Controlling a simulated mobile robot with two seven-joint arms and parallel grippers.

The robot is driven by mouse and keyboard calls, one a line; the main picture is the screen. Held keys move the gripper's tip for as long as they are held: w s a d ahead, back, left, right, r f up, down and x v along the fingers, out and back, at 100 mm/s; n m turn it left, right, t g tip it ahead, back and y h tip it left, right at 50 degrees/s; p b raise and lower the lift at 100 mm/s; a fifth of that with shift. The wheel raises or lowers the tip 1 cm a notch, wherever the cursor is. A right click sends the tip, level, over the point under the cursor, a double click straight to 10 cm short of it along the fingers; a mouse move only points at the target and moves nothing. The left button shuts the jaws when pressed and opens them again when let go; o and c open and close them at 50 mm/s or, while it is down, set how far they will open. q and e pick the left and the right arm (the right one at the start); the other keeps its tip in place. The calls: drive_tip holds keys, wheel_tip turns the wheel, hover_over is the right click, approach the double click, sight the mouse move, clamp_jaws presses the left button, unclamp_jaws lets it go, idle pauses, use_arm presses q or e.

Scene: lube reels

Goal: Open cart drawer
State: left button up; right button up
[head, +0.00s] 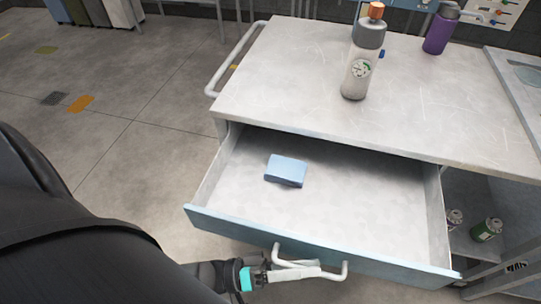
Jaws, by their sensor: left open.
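The cart (285,88) has a scratched grey top. Its drawer (317,246) with a blue-grey front is pulled well out, and its inside shows. A small blue box (286,170) lies in the drawer toward the left. A white bar handle (338,274) sticks out from the drawer front. My left gripper (287,272) is at the left part of this handle, with its jaws open. Whether its fingers touch the handle I cannot tell. My right gripper is out of the picture.
A grey bottle with an orange cap (357,75) and a purple bottle (440,32) stand on the cart. A white push rail (236,58) is at its left side. Cans (486,230) sit on a shelf at right. The floor at left is open.

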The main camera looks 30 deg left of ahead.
use_arm(q)
drive_tip(key=b+v, duration=0.2)
drive_tip(key=v, duration=1.3)
drive_tip(key=shift+a, duration=0.15)
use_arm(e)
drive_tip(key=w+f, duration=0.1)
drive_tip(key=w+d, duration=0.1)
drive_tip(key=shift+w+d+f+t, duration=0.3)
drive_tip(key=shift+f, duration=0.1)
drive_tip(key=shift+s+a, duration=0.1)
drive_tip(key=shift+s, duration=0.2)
